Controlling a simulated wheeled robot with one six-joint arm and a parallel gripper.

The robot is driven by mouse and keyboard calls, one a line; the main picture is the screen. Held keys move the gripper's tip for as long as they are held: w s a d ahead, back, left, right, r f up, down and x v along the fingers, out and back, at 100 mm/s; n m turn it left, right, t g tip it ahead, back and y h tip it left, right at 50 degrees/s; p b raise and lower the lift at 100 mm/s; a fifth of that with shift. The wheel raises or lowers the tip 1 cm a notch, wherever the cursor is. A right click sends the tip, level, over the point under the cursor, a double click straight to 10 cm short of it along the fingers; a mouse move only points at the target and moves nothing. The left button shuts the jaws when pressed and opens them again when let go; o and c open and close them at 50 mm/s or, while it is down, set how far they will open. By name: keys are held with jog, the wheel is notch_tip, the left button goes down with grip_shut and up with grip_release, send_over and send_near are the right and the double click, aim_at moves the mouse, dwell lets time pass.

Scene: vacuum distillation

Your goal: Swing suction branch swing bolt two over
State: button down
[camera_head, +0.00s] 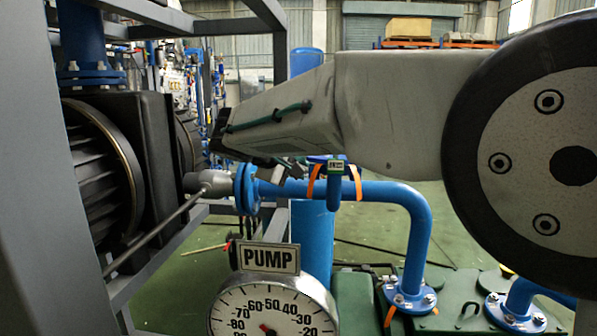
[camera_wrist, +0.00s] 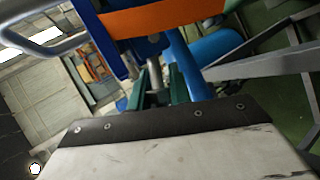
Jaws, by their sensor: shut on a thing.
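My gripper (camera_wrist: 157,86) shows in the wrist view as two green fingers beyond a dark plate. It is shut on a thin grey rod, which looks like the swing bolt (camera_wrist: 154,72), beside a blue flange edge. An orange band (camera_wrist: 165,18) crosses the top of that view. In the head view, the blue flange joint (camera_head: 245,188) of the suction branch sits at the left end of a blue pipe (camera_head: 385,190). My arm reaches in from the right above this pipe. The fingertips and the held bolt are largely hidden there, so the bolt's exact tilt cannot be told.
A round gauge (camera_head: 272,307) with a PUMP sign (camera_head: 269,257) stands in front below the flange. A grey frame post (camera_head: 45,180) and a black finned motor (camera_head: 105,165) are at the left. Orange straps and a small tag (camera_head: 337,167) are on the pipe.

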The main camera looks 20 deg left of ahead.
jog(key=shift+d+r+m+y, duration=0.1)
jog(key=shift+r+m+y, duration=0.2)
jog(key=shift+m+y, duration=0.15)
jog(key=c, duration=1.5)
grip_release()
jog(key=shift+c, duration=0.2)
